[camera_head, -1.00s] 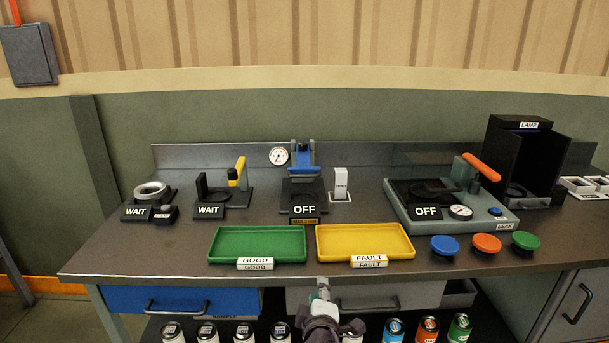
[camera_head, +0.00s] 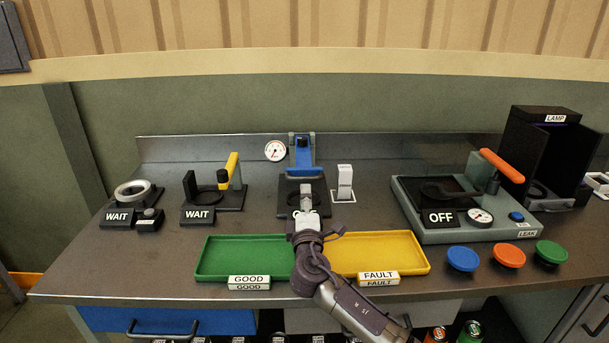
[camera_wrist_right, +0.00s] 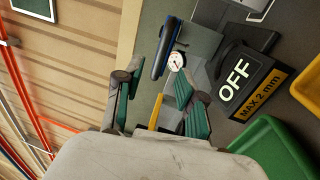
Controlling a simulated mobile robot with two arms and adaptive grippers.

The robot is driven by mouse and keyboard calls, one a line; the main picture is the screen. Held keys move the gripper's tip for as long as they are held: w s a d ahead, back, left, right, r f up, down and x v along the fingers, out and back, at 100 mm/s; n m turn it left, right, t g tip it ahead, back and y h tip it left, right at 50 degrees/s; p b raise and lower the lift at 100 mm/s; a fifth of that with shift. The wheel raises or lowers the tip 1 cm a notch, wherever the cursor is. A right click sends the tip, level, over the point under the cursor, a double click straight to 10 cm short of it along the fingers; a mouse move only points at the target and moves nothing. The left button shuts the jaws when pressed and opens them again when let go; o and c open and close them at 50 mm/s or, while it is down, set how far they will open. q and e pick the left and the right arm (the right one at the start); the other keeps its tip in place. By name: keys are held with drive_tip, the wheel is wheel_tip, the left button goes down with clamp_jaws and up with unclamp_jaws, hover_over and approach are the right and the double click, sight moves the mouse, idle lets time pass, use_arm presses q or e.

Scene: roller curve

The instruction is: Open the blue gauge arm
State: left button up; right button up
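The blue gauge arm (camera_head: 304,157) stands at the back middle of the bench on its grey mount, above a dark gauge base (camera_head: 290,187). It also shows as a blue bar (camera_wrist_right: 166,48) in the right wrist view, beyond the fingertips. A round dial (camera_head: 275,151) is beside it. My right gripper (camera_head: 306,192) is in front of the gauge, over its base and partly hiding the OFF sign. In the right wrist view its fingers (camera_wrist_right: 160,82) are apart with nothing held between them. My left gripper is not in view.
A green tray (camera_head: 215,258) and a yellow tray (camera_head: 415,252) lie under and beside my right arm. A white switch block (camera_head: 344,182) stands close right of the gauge. A yellow-handled fixture (camera_head: 233,172) is left, the leak tester (camera_head: 470,232) right.

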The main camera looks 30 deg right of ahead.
sight(305, 179)
drive_tip(key=x, duration=0.4)
drive_tip(key=shift+w+p, duration=0.1)
drive_tip(key=shift+p, duration=0.2)
drive_tip(key=x, duration=0.3)
drive_tip(key=shift+w+d, duration=0.3)
drive_tip(key=shift+w, duration=0.1)
drive_tip(key=shift+w+d, duration=0.1)
drive_tip(key=shift+w, duration=0.05)
drive_tip(key=shift+r, duration=0.1)
clamp_jaws()
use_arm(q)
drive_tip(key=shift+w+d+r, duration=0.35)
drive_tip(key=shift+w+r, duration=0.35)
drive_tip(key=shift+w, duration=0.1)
